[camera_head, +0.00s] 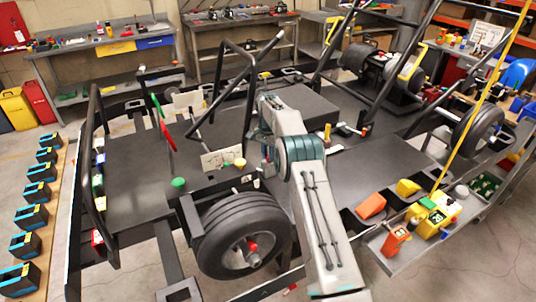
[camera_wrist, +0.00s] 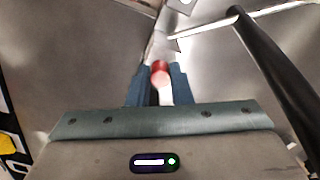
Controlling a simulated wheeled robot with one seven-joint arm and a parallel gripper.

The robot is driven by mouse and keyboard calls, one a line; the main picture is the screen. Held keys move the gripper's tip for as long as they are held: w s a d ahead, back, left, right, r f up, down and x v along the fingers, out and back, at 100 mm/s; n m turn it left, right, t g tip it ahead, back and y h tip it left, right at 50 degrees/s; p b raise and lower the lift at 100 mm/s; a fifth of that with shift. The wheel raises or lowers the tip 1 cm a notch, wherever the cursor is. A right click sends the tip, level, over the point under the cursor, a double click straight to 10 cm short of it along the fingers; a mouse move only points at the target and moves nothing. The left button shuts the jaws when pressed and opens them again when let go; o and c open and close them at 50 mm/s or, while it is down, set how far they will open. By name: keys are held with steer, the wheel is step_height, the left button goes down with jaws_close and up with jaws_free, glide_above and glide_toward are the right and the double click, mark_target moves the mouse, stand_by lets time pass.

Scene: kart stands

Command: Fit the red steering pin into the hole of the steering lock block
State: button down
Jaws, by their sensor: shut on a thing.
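In the wrist view my gripper (camera_wrist: 158,72) has its two blue-grey fingers closed around a red-topped piece with a pale lower part, which looks like the red steering pin (camera_wrist: 160,66). Its red end shows between the fingertips; its far end is hidden. A pale metal piece with a small dark spot (camera_wrist: 182,4) is cut off at the top edge, ahead of the fingers. I cannot tell whether it is the steering lock block. In the head view my arm reaches over the middle of the kart stand, and I cannot make out the fingers or pin there.
A black tube (camera_wrist: 275,75) slants close by on the right in the wrist view. In the head view a kart wheel (camera_head: 243,235) stands in front, with black frame tubes around the dark deck (camera_head: 140,165). A side shelf (camera_head: 405,262) holds orange and yellow parts.

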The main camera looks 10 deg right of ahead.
steer(key=shift+f, duration=0.25)
stand_by(0.5)
steer(key=c, duration=1.2)
jaws_free()
steer(key=shift+c, duration=0.2)
steer(key=s+r+n+t, duration=0.1)
steer(key=s+r, duration=0.3)
steer(key=r, duration=0.9)
steer(key=s+r+n, duration=0.2)
steer(key=s+r, duration=0.1)
steer(key=r, duration=0.9)
steer(key=s+d+r+n+t+b, duration=0.1)
steer(key=s+r+n+t, duration=0.2)
steer(key=s, duration=2.3)
steer(key=s+f+n, duration=0.1)
steer(key=s+f, duration=0.3)
steer(key=s, duration=0.3)
steer(key=s+f+n+b, duration=0.1)
steer(key=s+f, duration=0.3)
steer(key=s, duration=0.4)
steer(key=shift+s+d+f+n, duration=0.15)
steer(key=shift+d+f+n, duration=0.1)
steer(key=shift+n, duration=0.25)
